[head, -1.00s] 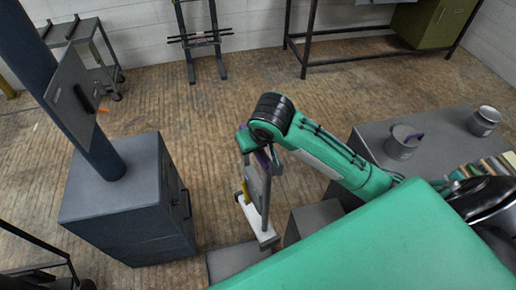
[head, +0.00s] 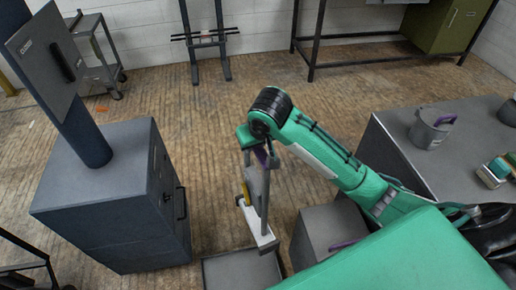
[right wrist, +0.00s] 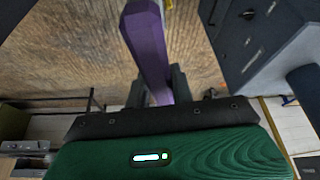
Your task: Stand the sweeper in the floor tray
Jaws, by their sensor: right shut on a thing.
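The sweeper (head: 254,190) hangs nearly upright below my right arm in the head view, with a purple grip on top, a grey shaft, a yellow part and a white foot (head: 262,240). My right gripper (head: 262,153) is shut on the purple grip (right wrist: 148,45), which also shows between the fingers in the right wrist view. The dark grey floor tray (head: 204,272) lies at the bottom of the head view, partly cut off. The sweeper's foot overlaps the tray's far right corner in the picture; I cannot tell its height or whether they touch. My left gripper is out of view.
A dark blue-grey cabinet (head: 105,195) with a post stands left of the tray. A grey box (head: 322,232) stands close on the right. A grey table (head: 400,160) farther right bears a bucket (head: 428,130) and brushes (head: 495,172).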

